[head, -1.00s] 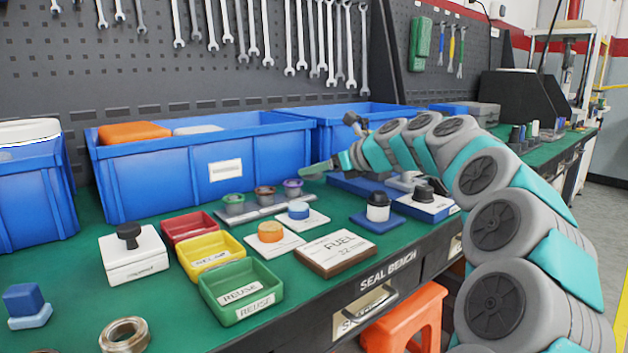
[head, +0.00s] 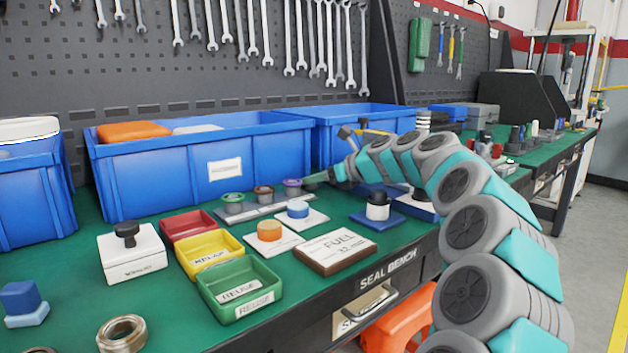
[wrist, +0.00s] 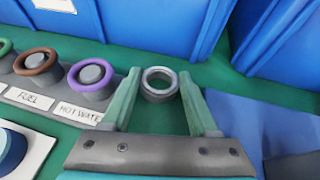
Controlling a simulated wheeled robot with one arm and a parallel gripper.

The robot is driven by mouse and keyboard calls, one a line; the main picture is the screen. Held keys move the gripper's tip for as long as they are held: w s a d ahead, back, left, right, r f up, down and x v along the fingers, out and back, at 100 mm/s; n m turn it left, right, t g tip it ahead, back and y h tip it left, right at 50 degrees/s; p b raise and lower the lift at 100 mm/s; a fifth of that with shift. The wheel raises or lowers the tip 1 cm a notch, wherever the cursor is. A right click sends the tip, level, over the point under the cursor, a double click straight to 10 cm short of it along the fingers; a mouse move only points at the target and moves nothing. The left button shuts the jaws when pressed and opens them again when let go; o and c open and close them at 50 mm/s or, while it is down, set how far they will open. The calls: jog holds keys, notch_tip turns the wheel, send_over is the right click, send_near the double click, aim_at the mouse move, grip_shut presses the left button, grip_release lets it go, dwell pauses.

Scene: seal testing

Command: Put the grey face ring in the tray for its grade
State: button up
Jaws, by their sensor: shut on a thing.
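The grey face ring (wrist: 160,84) shows in the wrist view between the tips of my gripper's green fingers, which are shut on it; whether it touches the bench is hard to tell. In the head view my gripper (head: 318,178) is at the back of the bench, just right of the purple ring, and the grey ring cannot be made out there. Three small trays stand at left centre: red (head: 190,222), yellow (head: 208,253) and green (head: 240,290). The green one is labelled REUSE. The yellow label seems to read RELAP, and no red label shows.
A labelled rack (wrist: 52,107) holds green, brown and purple (wrist: 93,75) rings just left of my gripper. Blue bins (head: 205,165) stand close behind. Blocks with orange (head: 269,231) and blue tops and a wooden board (head: 335,250) lie between my gripper and the trays.

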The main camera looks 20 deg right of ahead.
jog(key=shift+f, duration=0.1)
jog(key=shift+f, duration=0.3)
jog(key=o, duration=1)
jog(key=shift+f, duration=0.15)
jog(key=shift+o, duration=0.2)
